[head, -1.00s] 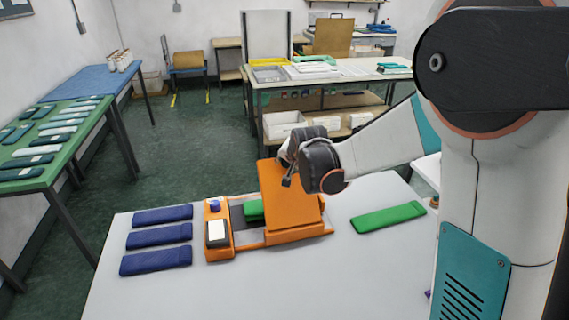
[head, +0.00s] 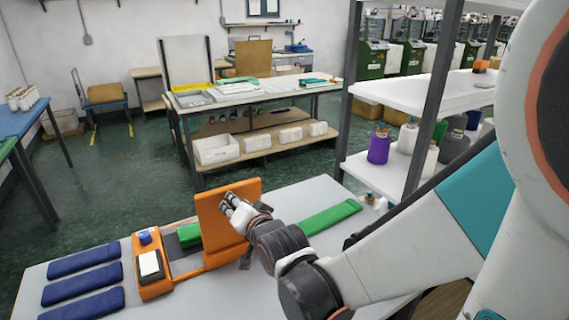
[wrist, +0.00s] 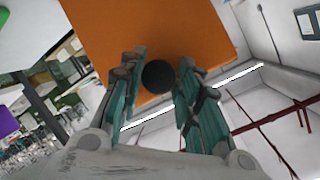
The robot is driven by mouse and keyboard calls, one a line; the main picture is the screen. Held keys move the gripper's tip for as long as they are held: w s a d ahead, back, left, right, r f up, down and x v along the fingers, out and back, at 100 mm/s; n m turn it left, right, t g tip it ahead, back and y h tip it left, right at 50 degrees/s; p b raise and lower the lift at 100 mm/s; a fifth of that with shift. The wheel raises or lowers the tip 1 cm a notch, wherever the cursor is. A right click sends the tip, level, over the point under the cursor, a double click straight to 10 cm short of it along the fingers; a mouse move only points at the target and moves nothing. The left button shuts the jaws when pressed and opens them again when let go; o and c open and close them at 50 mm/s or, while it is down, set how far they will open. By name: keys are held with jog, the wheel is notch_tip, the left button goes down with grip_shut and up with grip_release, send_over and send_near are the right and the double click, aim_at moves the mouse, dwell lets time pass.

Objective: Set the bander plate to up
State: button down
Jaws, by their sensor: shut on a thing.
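The bander's orange plate (head: 222,232) stands steeply raised, close to upright, above the orange bander base (head: 153,279) on the light table. In the wrist view the plate (wrist: 150,25) fills the upper middle, with a round black knob (wrist: 158,76) on its face. My gripper (head: 231,204) is at the plate's right side in the head view. In the wrist view its teal fingers (wrist: 160,88) are shut on the knob, one finger on each side. A green knitted piece (head: 189,234) lies on the bander, partly hidden behind the plate.
Several navy knitted pieces (head: 82,284) lie left of the bander. A green band (head: 328,218) lies to its right, partly behind my arm. The base has a blue button (head: 145,237) and a white label (head: 149,263). A white shelf rack (head: 405,100) stands at the right.

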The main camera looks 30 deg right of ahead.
jog(key=shift+s+f+b, duration=0.2)
jog(key=shift+s+f, duration=0.4)
jog(key=shift+s, duration=0.2)
jog(key=shift+s+f+b, duration=0.15)
jog(key=shift+s+f, duration=0.45)
jog(key=shift+s, duration=0.15)
jog(key=c, duration=1.2)
grip_release()
jog(key=shift+d, duration=0.2)
jog(key=shift+r, duration=0.2)
jog(key=shift+v, duration=5.75)
